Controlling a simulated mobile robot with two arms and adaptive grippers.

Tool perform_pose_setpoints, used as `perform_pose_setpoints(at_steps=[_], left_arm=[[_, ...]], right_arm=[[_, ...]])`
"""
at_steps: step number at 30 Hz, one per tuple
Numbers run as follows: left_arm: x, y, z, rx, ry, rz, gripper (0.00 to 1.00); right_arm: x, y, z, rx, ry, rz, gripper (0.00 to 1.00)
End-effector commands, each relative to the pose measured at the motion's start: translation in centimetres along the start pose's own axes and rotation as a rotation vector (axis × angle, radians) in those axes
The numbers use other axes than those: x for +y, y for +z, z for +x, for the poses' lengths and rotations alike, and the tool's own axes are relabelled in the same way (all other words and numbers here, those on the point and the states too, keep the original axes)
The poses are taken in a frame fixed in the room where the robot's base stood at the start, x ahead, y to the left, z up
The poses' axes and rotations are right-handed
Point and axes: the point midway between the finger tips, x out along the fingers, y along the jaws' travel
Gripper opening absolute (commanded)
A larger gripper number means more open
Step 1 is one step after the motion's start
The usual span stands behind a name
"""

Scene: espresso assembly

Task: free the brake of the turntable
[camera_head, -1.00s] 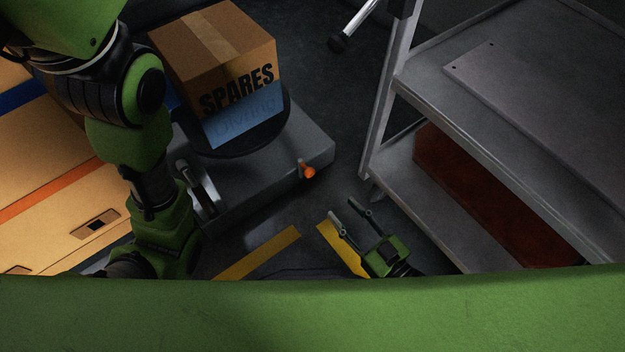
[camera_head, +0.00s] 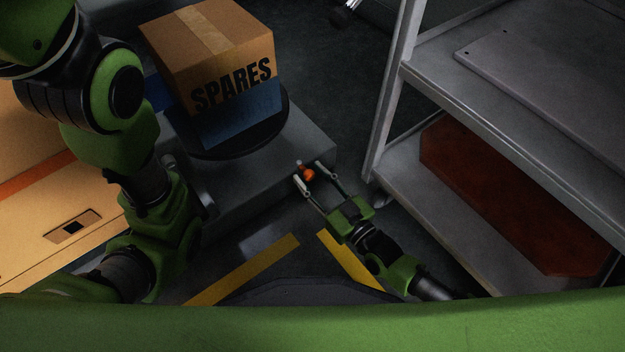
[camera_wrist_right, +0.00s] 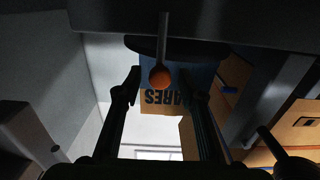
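The brake is a short lever with an orange knob (camera_head: 307,174) on the front side of the turntable's grey base (camera_head: 262,172). The turntable's dark round plate (camera_head: 270,140) carries a cardboard box marked SPARES (camera_head: 220,55). My right gripper (camera_head: 314,176) is open, with its fingertips on either side of the knob. In the right wrist view the orange knob (camera_wrist_right: 159,76) hangs from its stem between the two open fingers (camera_wrist_right: 158,88), with a gap on each side.
Yellow floor strips (camera_head: 245,268) lie before the base. The floor between base and cart is narrow.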

Motion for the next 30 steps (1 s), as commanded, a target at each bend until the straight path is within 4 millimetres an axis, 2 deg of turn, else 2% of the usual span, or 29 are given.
perform_pose_setpoints(at_steps=[7, 8, 12, 23, 30], left_arm=[[0.0, 0.0, 0.0, 0.001, 0.001, 0.0, 0.4], [0.0, 0.0, 0.0, 0.001, 0.001, 0.0, 0.4], [0.0, 0.0, 0.0, 0.0, 0.001, 0.0, 0.4], [0.0, 0.0, 0.0, 0.0, 0.001, 0.0, 0.4], [0.0, 0.0, 0.1, -0.001, 0.0, 0.0, 0.4]], right_arm=[[0.0, 0.0, 0.1, -0.001, 0.0, 0.0, 0.37], [0.0, 0.0, 0.1, 0.0, 0.0, 0.0, 0.34], [0.0, 0.0, 0.1, -0.001, 0.0, 0.0, 0.0], [0.3, 0.0, 0.0, -0.001, 0.0, 0.034, 0.0], [1.4, 0.1, 0.0, -0.001, 0.0, 0.166, 0.0]])
